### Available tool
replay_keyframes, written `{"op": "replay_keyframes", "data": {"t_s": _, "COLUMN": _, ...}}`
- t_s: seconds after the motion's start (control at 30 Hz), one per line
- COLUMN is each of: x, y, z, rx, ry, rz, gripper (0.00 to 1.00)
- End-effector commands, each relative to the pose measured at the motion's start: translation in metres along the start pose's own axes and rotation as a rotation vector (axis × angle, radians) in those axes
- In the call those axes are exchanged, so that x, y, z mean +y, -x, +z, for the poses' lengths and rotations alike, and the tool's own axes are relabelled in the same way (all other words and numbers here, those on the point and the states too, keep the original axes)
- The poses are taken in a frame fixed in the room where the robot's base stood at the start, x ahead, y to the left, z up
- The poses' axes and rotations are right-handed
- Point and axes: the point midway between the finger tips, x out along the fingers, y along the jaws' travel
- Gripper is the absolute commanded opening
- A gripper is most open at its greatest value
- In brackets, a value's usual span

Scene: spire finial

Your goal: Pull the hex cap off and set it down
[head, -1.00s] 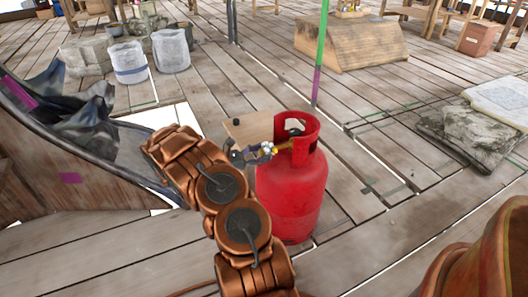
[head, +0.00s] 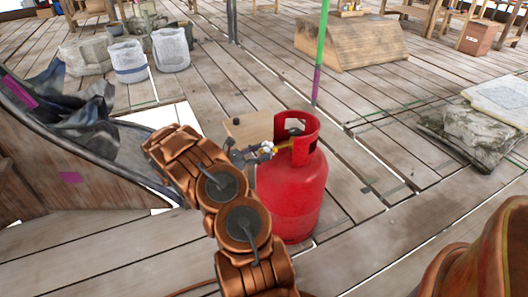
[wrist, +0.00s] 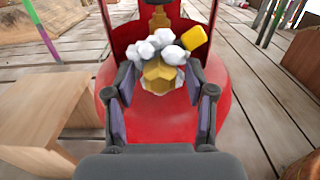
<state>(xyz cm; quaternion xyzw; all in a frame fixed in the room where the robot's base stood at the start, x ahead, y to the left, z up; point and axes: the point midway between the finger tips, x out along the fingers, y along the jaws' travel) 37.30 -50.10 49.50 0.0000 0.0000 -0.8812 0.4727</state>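The brass-coloured hex cap (wrist: 160,76) faces me in the wrist view, in front of the red gas cylinder (head: 292,195). White lumps (wrist: 160,45) and a yellow piece (wrist: 194,38) sit just behind and above it. My gripper (wrist: 160,84) has its two fingers on either side of the cap, with a visible gap on each side, so it is open around the cap and not gripping it. In the head view my gripper (head: 262,152) is small, at the left of the cylinder's collar, and the cap is hard to make out there.
A wooden block (head: 250,126) stands left of and behind the cylinder; it also shows at the left in the wrist view (wrist: 42,115). A green and purple pole (head: 319,60) rises behind. A large orange-brown rounded thing (head: 485,255) is at the lower right. Plank floor is open to the right.

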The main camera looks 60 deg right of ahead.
Motion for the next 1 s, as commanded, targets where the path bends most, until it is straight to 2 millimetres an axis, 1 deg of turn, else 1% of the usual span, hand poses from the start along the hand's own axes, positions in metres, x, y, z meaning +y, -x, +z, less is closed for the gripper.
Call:
{"op": "replay_keyframes", "data": {"t_s": 0.03, "x": 0.0000, "y": 0.0000, "z": 0.0000, "rx": 0.000, "ry": 0.000, "rz": 0.000, "gripper": 0.46}}
{"op": "replay_keyframes", "data": {"t_s": 0.07, "x": 0.0000, "y": 0.0000, "z": 0.0000, "rx": 0.000, "ry": 0.000, "rz": 0.000, "gripper": 0.43}}
{"op": "replay_keyframes", "data": {"t_s": 0.47, "x": 0.0001, "y": 0.0001, "z": 0.0000, "rx": 0.000, "ry": 0.000, "rz": 0.000, "gripper": 0.01}}
{"op": "replay_keyframes", "data": {"t_s": 0.5, "x": 0.0001, "y": 0.0001, "z": 0.0000, "rx": 0.000, "ry": 0.000, "rz": 0.000, "gripper": 0.00}}
{"op": "replay_keyframes", "data": {"t_s": 0.83, "x": 0.0002, "y": 0.0007, "z": 0.0001, "rx": 0.000, "ry": 0.000, "rz": 0.001, "gripper": 0.00}}
{"op": "replay_keyframes", "data": {"t_s": 1.0, "x": 0.0004, "y": 0.0050, "z": 0.0004, "rx": 0.000, "ry": 0.000, "rz": 0.001, "gripper": 0.00}}
